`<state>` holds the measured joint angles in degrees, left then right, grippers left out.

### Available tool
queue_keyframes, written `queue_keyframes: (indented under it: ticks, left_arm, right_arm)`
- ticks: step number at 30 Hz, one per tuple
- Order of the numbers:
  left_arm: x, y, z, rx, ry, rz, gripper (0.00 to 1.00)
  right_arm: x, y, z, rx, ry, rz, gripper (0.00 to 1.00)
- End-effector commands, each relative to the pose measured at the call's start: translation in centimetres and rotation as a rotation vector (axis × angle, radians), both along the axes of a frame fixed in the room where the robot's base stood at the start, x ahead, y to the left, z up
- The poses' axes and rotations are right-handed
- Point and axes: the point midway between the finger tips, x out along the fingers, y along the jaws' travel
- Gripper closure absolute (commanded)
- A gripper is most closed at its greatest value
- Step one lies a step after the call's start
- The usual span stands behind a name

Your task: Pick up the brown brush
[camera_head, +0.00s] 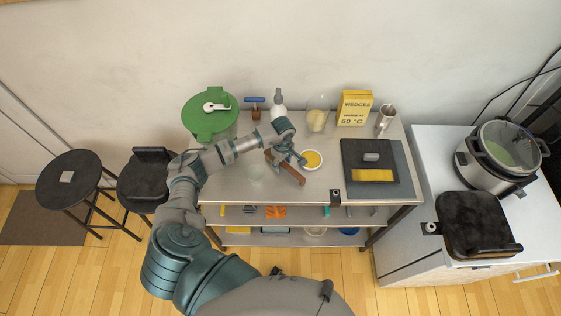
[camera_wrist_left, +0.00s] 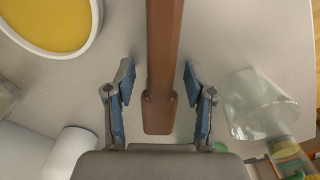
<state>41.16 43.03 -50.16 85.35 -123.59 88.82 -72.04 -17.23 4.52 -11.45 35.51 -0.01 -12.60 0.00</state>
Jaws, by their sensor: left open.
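The brown brush (camera_head: 290,172) shows as a long brown bar on the steel table, beside the yellow-filled bowl. In the left wrist view its brown handle (camera_wrist_left: 163,45) runs down from the top edge, with its blunt end between my fingers. My left gripper (camera_head: 291,159) is right over the brush. In the wrist view the left gripper (camera_wrist_left: 158,82) is open, with one blue-padded finger on each side of the handle and a gap on both sides. The brush's far end is outside the wrist view. My right gripper is not in view.
A white bowl with yellow contents (camera_head: 312,160) stands close right of the brush. A clear glass (camera_wrist_left: 258,104) is near the right finger in the wrist view. A spray bottle (camera_head: 278,103), yellow box (camera_head: 355,108) and green lid-like item (camera_head: 208,122) stand along the back.

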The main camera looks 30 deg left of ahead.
Motion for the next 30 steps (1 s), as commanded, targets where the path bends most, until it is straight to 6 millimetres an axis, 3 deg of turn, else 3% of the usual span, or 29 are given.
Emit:
queue_keyframes:
  ticks: [5, 11, 22, 26, 30]
  left_arm:
    - [0.0, 0.0, 0.0, 0.000, -0.001, 0.000, 0.48]
    - [0.0, 0.0, 0.0, 0.000, -0.001, 0.000, 0.98]
    - [0.1, 0.0, 0.5, -0.001, -0.003, 0.000, 1.00]
    - [0.2, 0.0, 2.3, 0.000, -0.006, -0.001, 1.00]
    - [0.2, 0.0, 5.4, 0.000, -0.006, -0.001, 1.00]
  right_arm:
    - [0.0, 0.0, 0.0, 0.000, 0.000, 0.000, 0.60]
    - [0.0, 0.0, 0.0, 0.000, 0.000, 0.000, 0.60]
    - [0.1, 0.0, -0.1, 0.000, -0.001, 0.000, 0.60]
    - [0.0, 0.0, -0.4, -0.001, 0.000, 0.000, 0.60]
    - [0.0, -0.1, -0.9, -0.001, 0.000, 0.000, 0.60]
